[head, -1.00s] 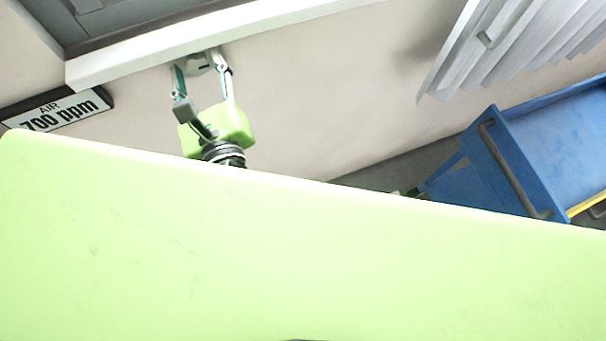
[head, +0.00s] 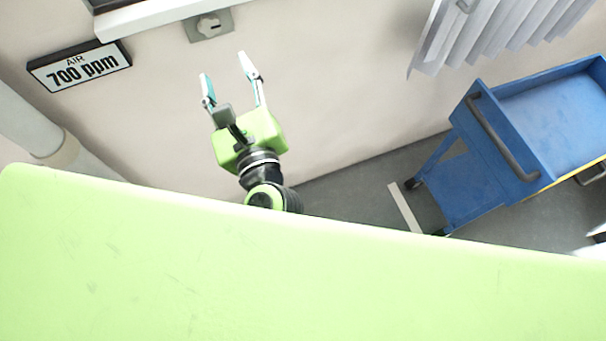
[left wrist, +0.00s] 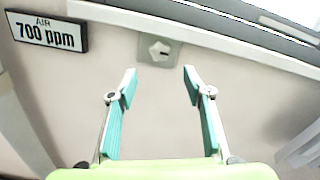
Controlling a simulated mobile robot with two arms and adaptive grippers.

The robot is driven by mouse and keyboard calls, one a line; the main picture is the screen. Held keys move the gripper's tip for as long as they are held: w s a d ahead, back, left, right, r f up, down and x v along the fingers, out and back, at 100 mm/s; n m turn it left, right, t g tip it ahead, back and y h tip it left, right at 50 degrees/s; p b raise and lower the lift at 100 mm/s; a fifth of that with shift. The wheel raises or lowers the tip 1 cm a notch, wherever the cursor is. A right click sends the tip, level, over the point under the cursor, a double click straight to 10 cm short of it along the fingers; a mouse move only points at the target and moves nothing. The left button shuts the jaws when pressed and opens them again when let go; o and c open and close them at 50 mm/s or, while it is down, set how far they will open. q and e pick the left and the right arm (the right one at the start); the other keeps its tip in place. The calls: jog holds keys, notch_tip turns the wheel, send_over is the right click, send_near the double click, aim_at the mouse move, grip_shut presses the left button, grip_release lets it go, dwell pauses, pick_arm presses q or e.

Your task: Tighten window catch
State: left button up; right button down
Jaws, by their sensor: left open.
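The window catch (head: 209,26) is a small grey plate with a pale knob, on the wall just under the white window sill. In the left wrist view the catch (left wrist: 158,50) shows a dark slot in its knob, beyond the fingertips and between them. My left gripper (head: 226,70) is open and empty, below the catch and apart from it. In the left wrist view my left gripper (left wrist: 160,76) has both teal fingers spread wide. My right gripper is not in view.
The white sill (head: 165,14) runs above the catch. An air display (head: 80,67) reading 700 ppm hangs to the left, above a white pipe (head: 30,125). A blue cart (head: 480,150) and a pale slatted radiator or blind (head: 480,35) are at the right. The wall around the gripper is bare.

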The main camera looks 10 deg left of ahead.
pick_arm(q)
jog(key=w+d+f+m+t+h, duration=0.25)
jog(key=d+f+m, duration=0.25)
jog(key=f+m, duration=0.3)
jog(key=w+d+f+m+t+h, duration=0.1)
jog(key=w+d+f+m+h, duration=0.25)
jog(key=f+m, duration=0.45)
jog(key=s+d+f+m+g+h, duration=0.2)
jog(key=f+m, duration=0.5)
jog(key=f, duration=0.1)
jog(key=s+d+f+m+g+h, duration=0.1)
jog(key=s+d+f+m+h, duration=0.1)
jog(key=f+m, duration=0.5)
jog(key=shift+d+f+g+h, duration=0.25)
jog(key=shift+f+g+h, duration=0.15)
jog(key=shift+h, duration=0.3)
jog(key=shift+f, duration=0.1)
